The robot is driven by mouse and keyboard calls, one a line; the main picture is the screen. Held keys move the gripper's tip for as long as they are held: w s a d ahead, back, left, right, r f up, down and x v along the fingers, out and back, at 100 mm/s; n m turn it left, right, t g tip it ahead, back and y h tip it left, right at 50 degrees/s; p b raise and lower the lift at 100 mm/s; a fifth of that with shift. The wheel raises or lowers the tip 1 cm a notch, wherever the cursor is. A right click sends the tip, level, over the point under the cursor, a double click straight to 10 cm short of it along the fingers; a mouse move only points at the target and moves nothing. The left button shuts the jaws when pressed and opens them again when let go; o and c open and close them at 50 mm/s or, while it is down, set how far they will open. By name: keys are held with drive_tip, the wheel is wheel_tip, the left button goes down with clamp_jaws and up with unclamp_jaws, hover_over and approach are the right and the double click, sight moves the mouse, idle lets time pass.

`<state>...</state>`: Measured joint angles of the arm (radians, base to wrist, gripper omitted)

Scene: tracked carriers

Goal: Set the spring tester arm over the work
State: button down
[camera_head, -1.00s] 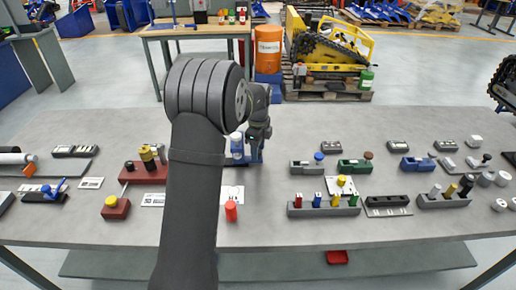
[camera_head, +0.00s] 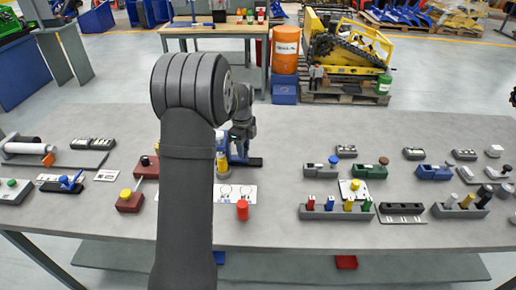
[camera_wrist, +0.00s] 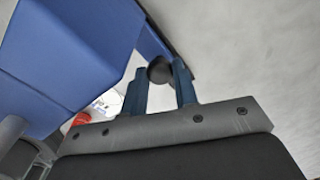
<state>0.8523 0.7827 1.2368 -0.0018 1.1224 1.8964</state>
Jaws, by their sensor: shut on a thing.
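The spring tester (camera_head: 234,158) is a blue device on the table behind the printed card, partly hidden by my arm and gripper. My gripper (camera_head: 241,142) is at its upper part in the head view. In the wrist view, my gripper (camera_wrist: 160,90) has its two blue fingers on either side of a dark round knob (camera_wrist: 159,69), shut on it. A large blue body (camera_wrist: 70,60) fills the left of that view and a blue bar reaches toward the knob. Whether the tester arm is over any work cannot be told.
A red cylinder (camera_head: 242,210) stands in front of the printed card (camera_head: 236,193). A yellow-topped cylinder (camera_head: 222,165) is close beside my arm. Right is a grey rack with coloured pegs (camera_head: 337,212). The table between them is mostly clear.

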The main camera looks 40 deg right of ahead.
drive_tip(key=shift+w+a, duration=0.2)
drive_tip(key=c, duration=1.1)
unclamp_jaws()
drive_tip(key=shift+r, duration=0.1)
wheel_tip(320, 180, up, 17)
drive_tip(key=shift+r, duration=0.2)
drive_tip(key=shift+f, duration=0.15)
